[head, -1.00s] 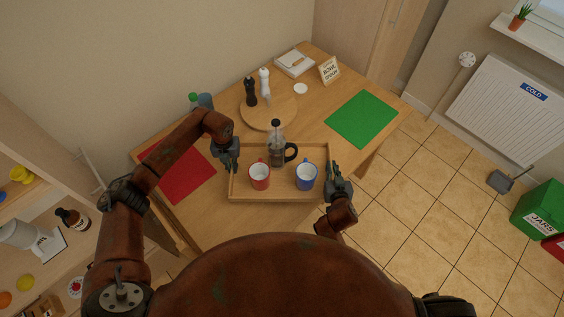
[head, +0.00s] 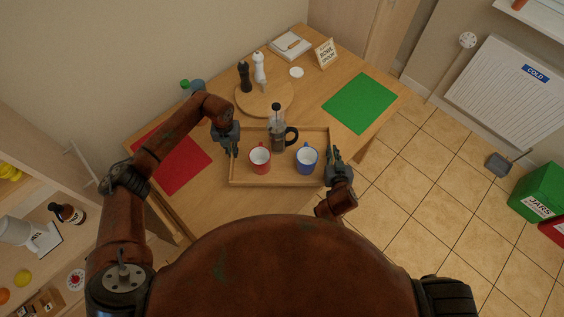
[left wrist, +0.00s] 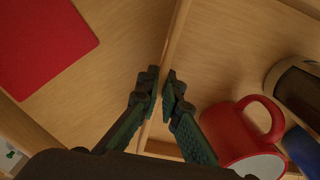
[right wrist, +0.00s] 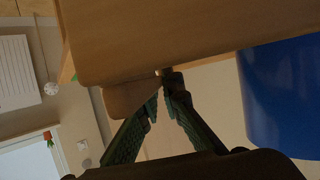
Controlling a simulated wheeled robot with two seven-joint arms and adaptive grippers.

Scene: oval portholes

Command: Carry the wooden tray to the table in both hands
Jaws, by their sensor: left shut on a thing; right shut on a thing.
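The wooden tray (head: 245,180) is level over the near part of the table (head: 205,205); I cannot tell whether it touches the tabletop. On it stand a red mug (head: 260,161), a blue mug (head: 306,161) and a French press (head: 277,138), all upright. My left gripper (head: 234,153) is shut on the tray's left side; the left wrist view shows its fingertips (left wrist: 160,88) on the tray wall. My right gripper (head: 331,156) is shut on the right side; the right wrist view shows its fingers (right wrist: 160,85) at the tray's edge. The mugs are partly cut off in the wrist views.
A red mat (head: 172,160) lies left of the tray and a green mat (head: 360,103) lies to the right. A round board (head: 265,98) with two mills stands behind. Bare tabletop shows between these.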

